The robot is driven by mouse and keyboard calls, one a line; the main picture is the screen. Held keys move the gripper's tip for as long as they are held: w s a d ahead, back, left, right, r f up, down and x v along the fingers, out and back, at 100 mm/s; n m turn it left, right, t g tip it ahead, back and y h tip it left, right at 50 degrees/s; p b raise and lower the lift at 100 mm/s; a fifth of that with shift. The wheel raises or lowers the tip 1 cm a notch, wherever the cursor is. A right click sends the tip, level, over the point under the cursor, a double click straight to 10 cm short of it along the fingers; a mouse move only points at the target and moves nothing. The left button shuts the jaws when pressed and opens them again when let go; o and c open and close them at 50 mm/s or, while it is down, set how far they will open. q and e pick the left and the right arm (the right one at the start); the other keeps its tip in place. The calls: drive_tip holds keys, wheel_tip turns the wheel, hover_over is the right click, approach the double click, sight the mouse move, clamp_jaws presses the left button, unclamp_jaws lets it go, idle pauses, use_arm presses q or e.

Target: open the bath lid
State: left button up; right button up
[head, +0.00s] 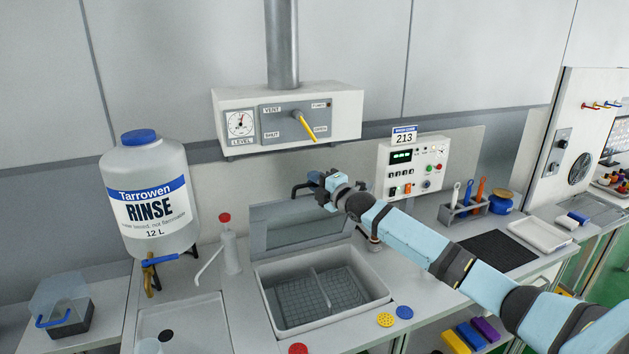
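The bath (377,291) is a pale rectangular basin in the bench, with a wire basket inside. Its grey see-through lid (290,229) is raised and stands tilted up along the back edge, so the basin is uncovered. A dark handle (298,188) shows at the lid's upper edge. My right gripper (316,181) is at this handle, above the back of the bath. The fingers are small and partly hidden, so I cannot tell whether they are shut on the handle. My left gripper is not in view.
A vent box (350,112) hangs on the wall above. A control unit (412,168) stands behind my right arm. Yellow and blue discs (405,312) lie beside the bath.

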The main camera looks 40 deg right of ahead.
drive_tip(key=o, duration=0.3)
drive_tip(key=shift+s+r, duration=0.1)
drive_tip(key=shift+s+f, duration=0.25)
drive_tip(key=shift+s, duration=0.15)
drive_tip(key=s+d+b, duration=0.2)
drive_tip(key=s+b, duration=0.1)
drive_tip(key=s, duration=0.9)
drive_tip(key=shift+s+f, duration=0.4)
